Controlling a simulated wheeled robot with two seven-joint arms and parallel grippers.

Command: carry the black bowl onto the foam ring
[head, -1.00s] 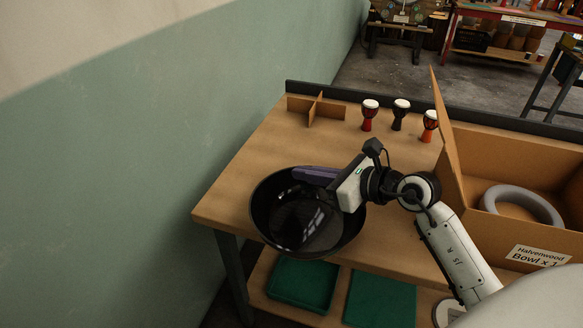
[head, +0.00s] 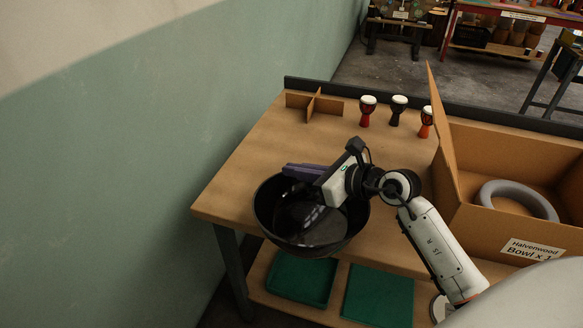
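The black bowl (head: 308,225) is at the front left of the wooden table, overlapping the table's front edge in the head view. Its rim is tilted, with some outer wall showing at the front. The contact is partly hidden. Whether the bowl's underside touches the table is hidden. The grey foam ring (head: 513,185) lies flat inside the open cardboard box at the right, well apart from the bowl. My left gripper is not in view.
The cardboard box (head: 504,222) has a raised flap (head: 443,125) on its left side, between bowl and ring. Several small goblet drums (head: 397,110) stand at the back. A cardboard cross divider (head: 314,104) is back left. Green trays (head: 302,281) lie on the lower shelf.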

